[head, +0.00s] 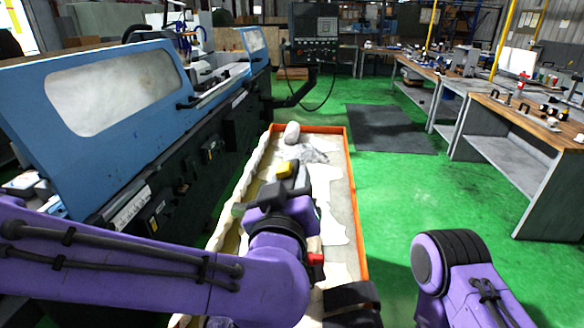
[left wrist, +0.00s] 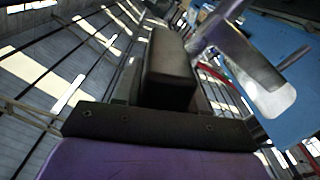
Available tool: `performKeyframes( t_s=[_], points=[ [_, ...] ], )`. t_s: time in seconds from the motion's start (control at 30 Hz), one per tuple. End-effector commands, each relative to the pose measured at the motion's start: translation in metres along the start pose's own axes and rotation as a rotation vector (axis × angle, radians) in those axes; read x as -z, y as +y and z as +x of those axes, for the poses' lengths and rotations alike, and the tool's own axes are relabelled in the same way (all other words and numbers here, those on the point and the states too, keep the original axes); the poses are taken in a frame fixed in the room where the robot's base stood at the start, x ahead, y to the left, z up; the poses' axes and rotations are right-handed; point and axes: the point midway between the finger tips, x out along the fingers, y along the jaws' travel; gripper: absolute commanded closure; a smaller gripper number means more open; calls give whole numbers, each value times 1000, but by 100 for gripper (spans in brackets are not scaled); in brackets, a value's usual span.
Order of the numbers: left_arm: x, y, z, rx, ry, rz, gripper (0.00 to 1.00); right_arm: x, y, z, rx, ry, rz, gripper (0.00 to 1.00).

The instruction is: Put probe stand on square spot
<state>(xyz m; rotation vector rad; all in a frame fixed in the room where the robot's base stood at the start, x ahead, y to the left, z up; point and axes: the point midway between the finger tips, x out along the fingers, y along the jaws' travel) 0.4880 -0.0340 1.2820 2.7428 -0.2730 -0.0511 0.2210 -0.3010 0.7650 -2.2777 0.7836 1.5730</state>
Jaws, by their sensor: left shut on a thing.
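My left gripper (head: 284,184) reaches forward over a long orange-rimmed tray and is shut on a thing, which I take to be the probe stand. A small yellow block (head: 284,169) shows right at the fingertips; I cannot tell whether it is part of the held thing. In the left wrist view a dark finger (left wrist: 172,68) stands out, with a shiny metal piece (left wrist: 215,32) beside it. Much of the held thing is hidden. I cannot make out a square spot.
The tray (head: 352,203) lies on the green floor along the blue grinder (head: 120,95) at left; a pale roll (head: 291,133) lies at its far end. Workbenches (head: 528,121) with several tools stand at right. A dark mat (head: 390,128) and open floor lie between.

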Motion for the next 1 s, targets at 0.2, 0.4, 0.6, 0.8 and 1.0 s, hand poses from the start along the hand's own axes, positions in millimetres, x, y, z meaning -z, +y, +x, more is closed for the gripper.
performKeyframes(
  t_s=[0.2,0.4,0.6,0.8,1.0],
  points=[
    [-11,-4,-1,-5,8,-5,100,1,0,-2,0,0,0,60],
    [-10,-4,0,-5,9,-5,100,0,0,-1,0,0,0,60],
    [-16,-6,-1,-1,1,-1,36,0,0,0,0,0,0,60],
    [-16,-6,-1,-1,1,-1,34,0,0,0,0,0,0,60],
    [-15,-6,-8,-3,3,-2,34,-2,0,4,0,0,0,60]
  ],
)
